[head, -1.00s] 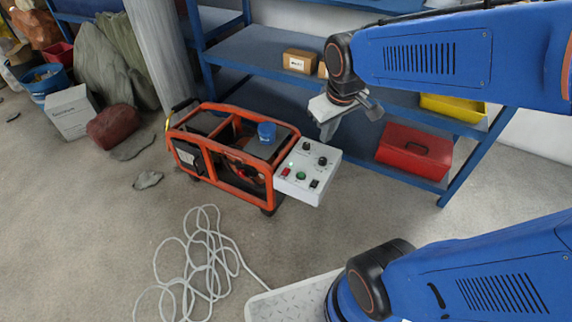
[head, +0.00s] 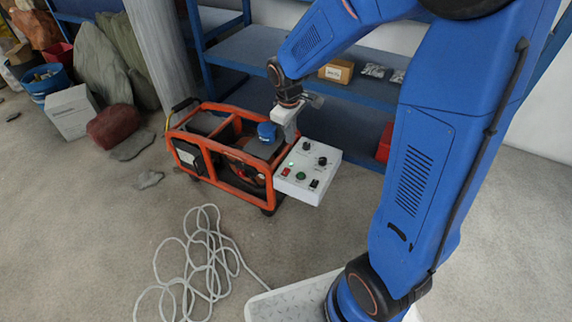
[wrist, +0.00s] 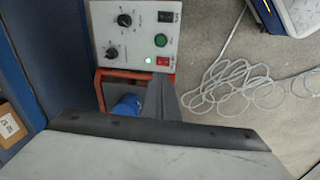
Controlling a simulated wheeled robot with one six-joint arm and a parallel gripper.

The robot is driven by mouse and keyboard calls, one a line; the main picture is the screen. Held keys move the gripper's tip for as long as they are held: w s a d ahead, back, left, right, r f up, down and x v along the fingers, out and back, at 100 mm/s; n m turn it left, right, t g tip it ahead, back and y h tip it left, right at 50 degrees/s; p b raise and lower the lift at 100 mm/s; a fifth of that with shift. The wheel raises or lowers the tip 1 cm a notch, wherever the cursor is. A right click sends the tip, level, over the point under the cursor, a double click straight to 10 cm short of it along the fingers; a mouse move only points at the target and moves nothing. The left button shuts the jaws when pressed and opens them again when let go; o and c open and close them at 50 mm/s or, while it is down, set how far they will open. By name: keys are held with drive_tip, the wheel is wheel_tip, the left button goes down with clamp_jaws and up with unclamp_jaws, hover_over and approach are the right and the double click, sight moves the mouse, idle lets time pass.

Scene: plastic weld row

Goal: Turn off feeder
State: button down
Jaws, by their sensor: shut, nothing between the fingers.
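The feeder (head: 222,150) is an orange-framed machine with a white control panel (head: 296,189) on its right end. The panel has two black knobs, a red switch (head: 286,172), a green round button (head: 301,175) and a black switch (head: 314,183). My gripper (head: 289,138) is shut and empty, near the panel's back-left corner and beside the blue cap-like part (head: 267,132). In the wrist view its fingers (wrist: 160,98) point toward the panel; contact cannot be told.
A blue shelf (head: 240,50) with a cardboard box (head: 337,71) stands behind. A pale cable (head: 195,255) lies coiled on the floor in front. A red bag (head: 113,128) and a white box (head: 70,112) are at left.

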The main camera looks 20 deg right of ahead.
drive_tip(key=n, duration=0.1)
hover_over(286, 169)
drive_tip(key=s+a, duration=0.1)
drive_tip(key=s, duration=0.1)
wheel_tip(286, 169, down, 4)
drive_tip(key=shift+w+a+f, duration=0.15)
drive_tip(key=shift+w, duration=0.05)
drive_tip(key=f, duration=0.9)
drive_tip(key=w+d+f, duration=0.1)
drive_tip(key=f, duration=0.3)
drive_tip(key=shift+w+d+f, duration=0.1)
drive_tip(key=shift+f, duration=0.3)
